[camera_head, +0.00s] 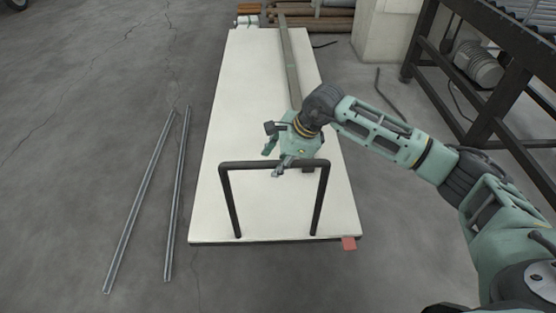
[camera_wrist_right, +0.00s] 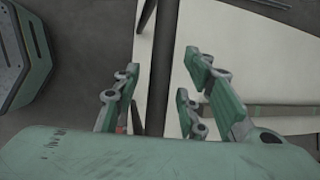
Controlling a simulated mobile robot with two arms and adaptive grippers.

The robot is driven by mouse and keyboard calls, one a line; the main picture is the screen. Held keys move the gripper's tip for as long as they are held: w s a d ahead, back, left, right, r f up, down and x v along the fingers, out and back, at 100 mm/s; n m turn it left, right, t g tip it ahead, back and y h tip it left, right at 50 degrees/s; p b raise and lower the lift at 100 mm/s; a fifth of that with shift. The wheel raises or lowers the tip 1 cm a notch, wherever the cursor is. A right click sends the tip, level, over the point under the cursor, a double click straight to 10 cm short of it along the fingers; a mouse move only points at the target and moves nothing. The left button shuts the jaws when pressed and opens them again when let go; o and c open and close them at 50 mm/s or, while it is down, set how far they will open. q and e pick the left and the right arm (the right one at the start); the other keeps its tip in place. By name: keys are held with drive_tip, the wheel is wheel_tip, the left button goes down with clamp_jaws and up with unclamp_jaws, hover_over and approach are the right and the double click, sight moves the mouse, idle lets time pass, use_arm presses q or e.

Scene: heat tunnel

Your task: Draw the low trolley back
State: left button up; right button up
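The low trolley is a long white flat bed (camera_head: 275,215) with a dark upright push handle (camera_head: 232,205) at its near end. How deep the bar sits between the fingers is hard to tell. My left gripper is not in view.
A long grey beam (camera_head: 290,65) lies along the bed. Two metal rails (camera_head: 177,200) lie on the floor at the left. A red piece (camera_head: 348,243) shows at the near right corner. A dark rack (camera_head: 470,70) stands at the right. Floor in front of the trolley is clear.

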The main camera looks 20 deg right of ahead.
clamp_jaws()
idle(0.4)
